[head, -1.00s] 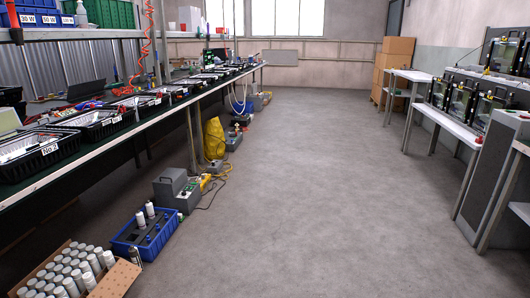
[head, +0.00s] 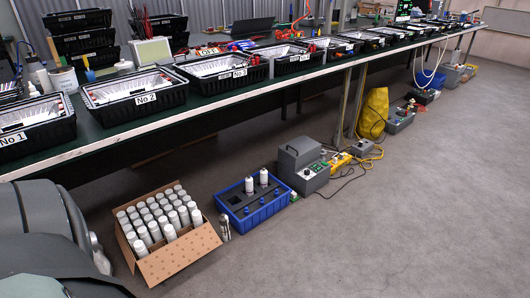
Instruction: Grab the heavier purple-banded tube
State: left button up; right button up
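A cardboard box (head: 180,262) full of upright white tubes (head: 155,232) stands on the floor at the lower left. A blue crate (head: 262,217) stands to its right, with two white tubes (head: 249,185) upright in a dark insert. Small blue pieces also show in the insert. A slim metallic cylinder (head: 224,228) stands between box and crate. No purple band can be made out on any tube at this size. Neither of my grippers shows; only grey parts of my arm are at the lower left.
A grey device (head: 303,165) and a yellow bag (head: 374,112) stand on the floor beyond the crate. The floor at right is clear.

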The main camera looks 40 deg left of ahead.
aim_at(250, 181)
jog(key=i+l+u, duration=0.1)
jog(key=i+u, duration=0.3)
jog(key=i+l+u, duration=0.2)
jog(key=u, duration=0.2)
jog(key=i+l+u, duration=0.8)
jog(key=l+u, duration=0.45)
jog(key=i, duration=0.05)
